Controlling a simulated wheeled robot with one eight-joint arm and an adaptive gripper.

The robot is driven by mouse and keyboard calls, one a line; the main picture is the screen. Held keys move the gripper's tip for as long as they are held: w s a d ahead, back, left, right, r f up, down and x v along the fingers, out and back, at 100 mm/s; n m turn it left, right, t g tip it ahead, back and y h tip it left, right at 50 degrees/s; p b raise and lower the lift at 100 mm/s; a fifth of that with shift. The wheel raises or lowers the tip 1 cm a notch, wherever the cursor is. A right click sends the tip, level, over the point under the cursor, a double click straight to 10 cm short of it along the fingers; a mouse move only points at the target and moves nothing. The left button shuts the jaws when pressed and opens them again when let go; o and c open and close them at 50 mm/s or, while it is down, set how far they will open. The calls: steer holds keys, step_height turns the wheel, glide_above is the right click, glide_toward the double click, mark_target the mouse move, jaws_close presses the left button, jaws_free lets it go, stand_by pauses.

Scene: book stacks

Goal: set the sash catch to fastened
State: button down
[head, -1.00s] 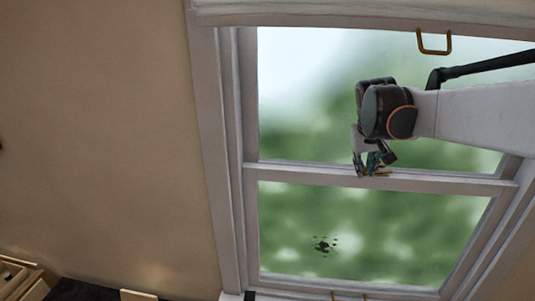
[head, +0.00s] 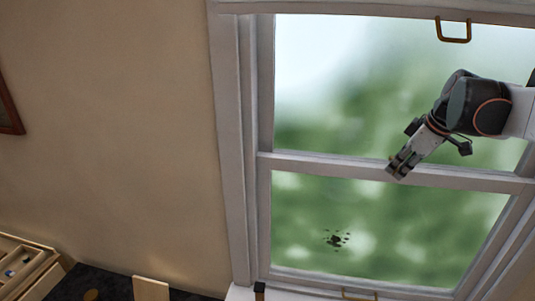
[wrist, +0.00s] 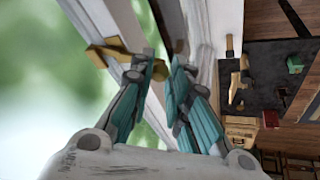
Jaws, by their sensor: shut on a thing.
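The sash catch (wrist: 105,49) is a small brass piece on the window's pale meeting rail (head: 320,164), seen in the wrist view with a lever and a round brass knob at its end. My gripper (wrist: 170,75) has its teal-padded fingers closed in around the knob. In the head view my gripper (head: 396,171) reaches the meeting rail from the upper right, and the catch is mostly hidden behind the fingers. I cannot tell from these views whether the catch is fastened.
A brass handle (head: 454,32) hangs at the window's top, and another (head: 358,295) is at the bottom edge. A dark splatter (head: 336,239) marks the lower pane. A wooden tray (head: 28,266) is at lower left.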

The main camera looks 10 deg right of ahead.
steer(key=shift+s+d+f+n+g+y+b, duration=0.1)
steer(key=shift+s+d+n+y+b, duration=0.2)
steer(key=shift+n, duration=0.4)
steer(key=shift+s+d+r+n+g+y+p, duration=0.1)
steer(key=shift+d+n+y, duration=0.2)
steer(key=shift+d+n, duration=0.3)
steer(key=shift+s+d+f+n+g+y+b, duration=0.1)
steer(key=shift+s+d+n+y+b, duration=0.15)
steer(key=shift+n, duration=0.55)
steer(key=shift+w+d, duration=0.1)
steer(key=c, duration=1.5)
jaws_free()
steer(key=shift+d, duration=0.1)
